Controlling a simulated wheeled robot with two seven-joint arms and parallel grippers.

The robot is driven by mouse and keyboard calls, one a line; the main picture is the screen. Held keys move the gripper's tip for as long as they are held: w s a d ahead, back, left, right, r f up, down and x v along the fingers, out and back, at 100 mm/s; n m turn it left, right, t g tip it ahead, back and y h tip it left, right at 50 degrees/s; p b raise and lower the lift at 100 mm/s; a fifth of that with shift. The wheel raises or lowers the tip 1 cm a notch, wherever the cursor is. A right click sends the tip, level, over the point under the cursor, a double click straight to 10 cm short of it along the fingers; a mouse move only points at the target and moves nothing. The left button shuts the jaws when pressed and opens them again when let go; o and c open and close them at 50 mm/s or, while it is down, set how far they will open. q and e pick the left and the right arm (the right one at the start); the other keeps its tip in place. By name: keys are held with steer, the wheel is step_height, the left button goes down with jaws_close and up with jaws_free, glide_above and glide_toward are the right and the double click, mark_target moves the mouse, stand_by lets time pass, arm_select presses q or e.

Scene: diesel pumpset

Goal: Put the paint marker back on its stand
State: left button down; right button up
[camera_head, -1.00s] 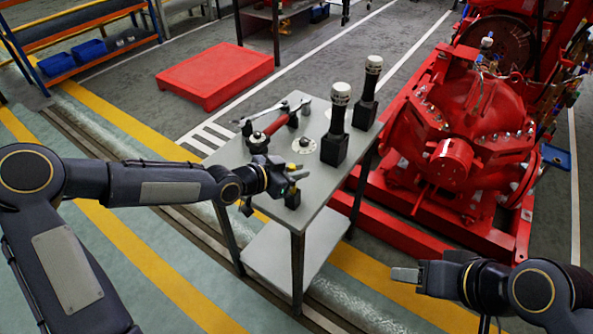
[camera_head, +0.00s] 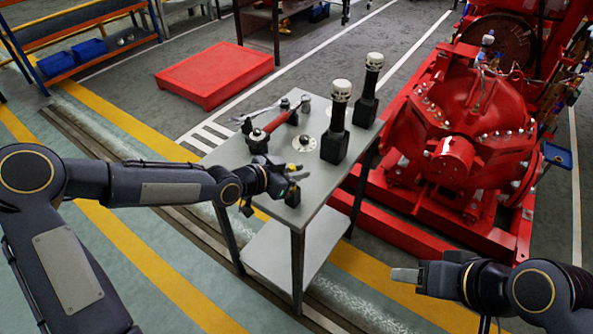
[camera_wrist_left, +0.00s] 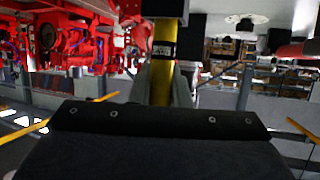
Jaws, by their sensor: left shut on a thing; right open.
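The paint marker is a yellow rod (camera_wrist_left: 163,42) with a dark label band, upright in the left wrist view. My left gripper (camera_head: 290,183) is shut on it at the front edge of the grey table; the fingers (camera_wrist_left: 165,85) lie on both sides of the rod. A small black block (camera_head: 292,198), seemingly the stand, is just below the gripper. A black part (camera_wrist_left: 165,8) meets the marker's far end in the wrist view; I cannot tell whether the marker is seated in it. My right gripper (camera_head: 405,275) is open and empty, away from the table.
On the table (camera_head: 315,196) stand two black tools with white tops (camera_head: 337,125) (camera_head: 368,90), a red-handled tool (camera_head: 277,123) and a round white disc (camera_head: 304,142). A red pump (camera_head: 465,150) stands to the right. A red platform (camera_head: 215,76) lies behind.

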arm_select(q)
steer(key=shift+f+b, duration=0.3)
steer(key=shift+f, duration=0.1)
steer(key=c, duration=1.3)
jaws_free()
steer(key=p+v, duration=0.1)
steer(key=v, duration=0.7)
steer(key=shift+f, duration=0.1)
